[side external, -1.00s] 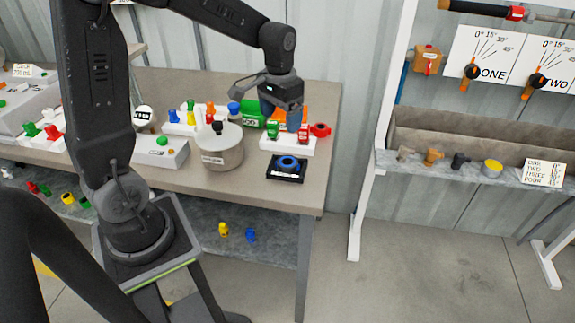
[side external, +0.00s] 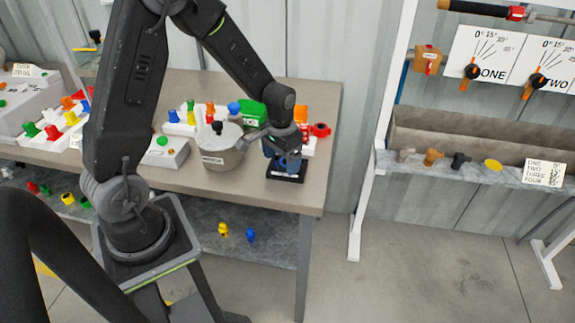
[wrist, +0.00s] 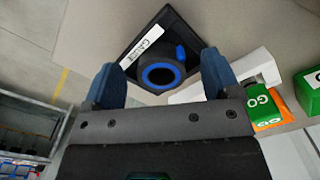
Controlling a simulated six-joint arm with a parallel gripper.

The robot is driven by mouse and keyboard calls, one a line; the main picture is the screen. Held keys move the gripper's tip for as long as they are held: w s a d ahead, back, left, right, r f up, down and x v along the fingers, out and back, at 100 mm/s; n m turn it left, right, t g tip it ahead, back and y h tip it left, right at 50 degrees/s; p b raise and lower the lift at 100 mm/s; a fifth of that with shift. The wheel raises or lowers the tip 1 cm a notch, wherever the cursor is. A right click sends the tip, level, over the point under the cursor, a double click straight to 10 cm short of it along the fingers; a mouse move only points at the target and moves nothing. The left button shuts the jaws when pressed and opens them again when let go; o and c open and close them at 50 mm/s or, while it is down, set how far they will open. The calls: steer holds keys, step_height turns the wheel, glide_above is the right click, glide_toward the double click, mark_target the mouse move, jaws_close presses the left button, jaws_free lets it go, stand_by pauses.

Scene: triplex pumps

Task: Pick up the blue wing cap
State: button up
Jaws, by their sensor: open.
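The blue wing cap (wrist: 164,75) is a blue ring with a small raised tab around a dark centre. It sits on a black square base (wrist: 133,62) with a white label, at the front right of the table. In the side view the black base (side external: 299,177) shows beneath my gripper (side external: 284,160), and the blue part is largely covered. In the wrist view my gripper (wrist: 158,62) is open, with one blue-grey finger on each side of the cap. The fingers look apart from the cap; their exact height over it is hard to tell.
A grey pot (side external: 222,158) with a black knob stands close to the left of my gripper. Behind are a green block (side external: 251,114), an orange block (side external: 301,114) and a red ring (side external: 321,130). The table's front right corner is clear.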

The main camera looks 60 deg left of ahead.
steer(key=shift+f, duration=0.7)
steer(key=shift+c, duration=0.4)
steer(key=c, duration=0.9)
